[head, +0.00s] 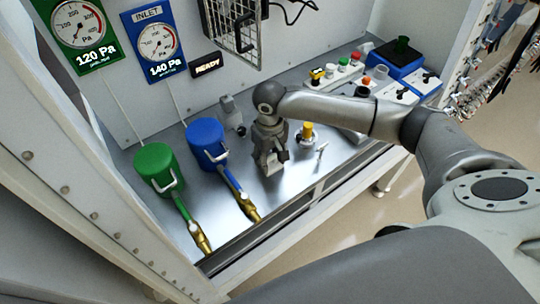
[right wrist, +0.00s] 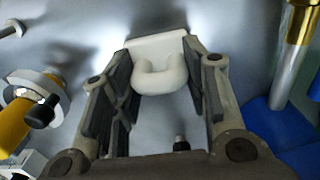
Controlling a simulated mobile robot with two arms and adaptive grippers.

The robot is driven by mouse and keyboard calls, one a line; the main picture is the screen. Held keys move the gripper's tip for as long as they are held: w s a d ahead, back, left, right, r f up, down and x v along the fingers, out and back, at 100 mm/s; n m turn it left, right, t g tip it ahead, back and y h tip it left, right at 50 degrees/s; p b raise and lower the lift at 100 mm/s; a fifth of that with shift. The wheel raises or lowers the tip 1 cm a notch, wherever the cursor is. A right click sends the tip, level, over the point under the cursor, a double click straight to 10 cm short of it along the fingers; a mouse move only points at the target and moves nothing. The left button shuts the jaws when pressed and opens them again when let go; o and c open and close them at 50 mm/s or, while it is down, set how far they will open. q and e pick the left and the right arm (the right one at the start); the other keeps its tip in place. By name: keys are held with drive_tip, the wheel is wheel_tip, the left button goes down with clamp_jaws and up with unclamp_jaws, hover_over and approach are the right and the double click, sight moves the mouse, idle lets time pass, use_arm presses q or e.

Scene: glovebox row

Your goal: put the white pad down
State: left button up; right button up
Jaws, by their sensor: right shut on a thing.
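My right gripper (head: 270,158) points down at the metal work surface (head: 310,182) in the middle of the head view. In the right wrist view its two fingers (right wrist: 155,75) stand on either side of the white pad (right wrist: 150,46). They are shut on its rounded U-shaped handle (right wrist: 160,78). The flat plate of the pad shows beyond the handle, close to the grey surface; I cannot tell whether it touches. In the head view the gripper mostly hides the pad. My left gripper is not in view.
A green canister (head: 155,166) and a blue canister (head: 206,141), with brass-ended hoses, stand left of the gripper. A yellow-topped fitting (head: 307,131) is close on the right. A button panel (head: 340,70) lies behind. A front rail (head: 315,195) edges the surface.

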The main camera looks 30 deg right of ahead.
sight(270, 155)
drive_tip(key=o, duration=1)
wheel_tip(270, 155, up, 12)
drive_tip(key=shift+r+b, duration=0.15)
drive_tip(key=shift+b, duration=1.05)
